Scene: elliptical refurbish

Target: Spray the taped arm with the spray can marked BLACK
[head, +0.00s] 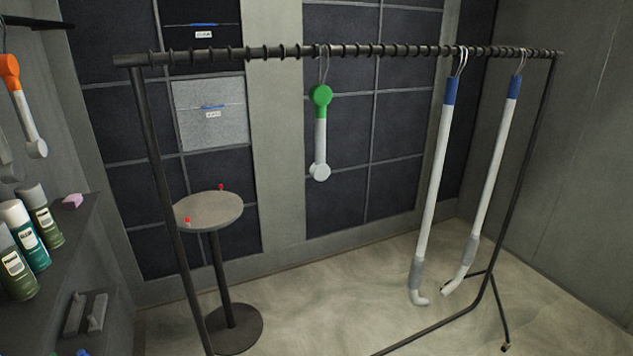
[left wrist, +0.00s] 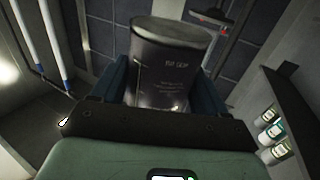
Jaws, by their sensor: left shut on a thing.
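In the left wrist view my left gripper (left wrist: 165,84) is shut around a dark spray can (left wrist: 168,52) with a grey top. Small light print shows on the can, but I cannot read it as BLACK. In the head view a short white arm with a green upper end (head: 320,120) hangs by a hook from the middle of a rail. An arm with an orange end (head: 20,100) hangs at the far left. I cannot tell for sure which is the taped arm. Neither gripper shows in the head view.
Two long white poles with blue tops (head: 437,165) (head: 494,170) hang at the right of the dark rack (head: 160,190). A round table (head: 208,209) stands behind the rack. Several spray cans (head: 40,212) stand on the left shelf (head: 85,235), beside a pink block (head: 72,201).

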